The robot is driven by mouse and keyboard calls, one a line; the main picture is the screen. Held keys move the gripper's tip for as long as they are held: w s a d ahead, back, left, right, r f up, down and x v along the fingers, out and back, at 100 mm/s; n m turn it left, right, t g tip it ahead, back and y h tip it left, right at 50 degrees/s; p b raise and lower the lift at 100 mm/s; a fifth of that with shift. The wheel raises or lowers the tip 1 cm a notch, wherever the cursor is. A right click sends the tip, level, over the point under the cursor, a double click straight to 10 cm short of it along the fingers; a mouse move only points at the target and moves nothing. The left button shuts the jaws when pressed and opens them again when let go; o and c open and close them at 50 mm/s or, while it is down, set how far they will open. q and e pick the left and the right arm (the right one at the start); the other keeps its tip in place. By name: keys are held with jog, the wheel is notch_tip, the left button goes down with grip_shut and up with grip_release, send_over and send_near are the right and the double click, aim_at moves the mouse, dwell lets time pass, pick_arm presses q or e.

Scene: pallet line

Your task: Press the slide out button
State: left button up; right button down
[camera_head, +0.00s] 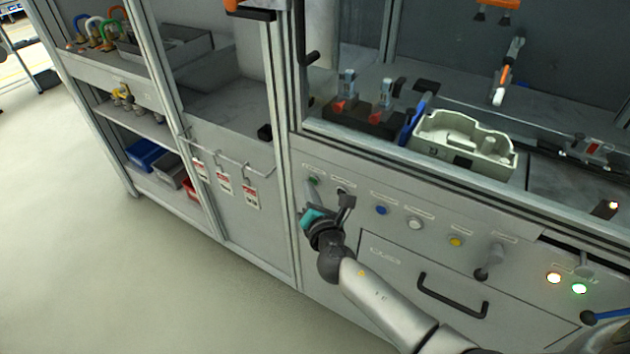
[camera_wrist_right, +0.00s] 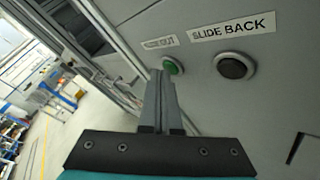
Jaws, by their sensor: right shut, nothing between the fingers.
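The green slide out button (camera_head: 313,181) is at the left end of the button row on the grey front panel. It also shows in the right wrist view (camera_wrist_right: 173,66), under a small label that is partly legible. My right gripper (camera_head: 311,189) is shut and empty, with its fingertips right at the green button. In the right wrist view the shut fingers (camera_wrist_right: 160,82) overlap the button's lower left edge; I cannot tell whether they touch it. The black slide back button (camera_wrist_right: 236,66) sits to the right of the green one. My left gripper is not in view.
Blue (camera_head: 381,210), white (camera_head: 415,223) and yellow (camera_head: 456,241) buttons continue the row to the right. A drawer with a black handle (camera_head: 452,296) is below. A grey-white tray-like part (camera_head: 465,142) lies on the worktop above. Red-marked tags (camera_head: 223,182) hang on the left.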

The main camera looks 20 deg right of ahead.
jog(key=shift+s+a+f, duration=0.35)
jog(key=shift+a+f, duration=0.05)
jog(key=shift+a, duration=0.05)
jog(key=shift+s+a, duration=0.1)
jog(key=s+a, duration=0.1)
jog(key=a, duration=0.1)
jog(key=s+a, duration=0.1)
jog(key=s, duration=0.1)
jog(key=shift+a, duration=0.4)
dwell(0.5)
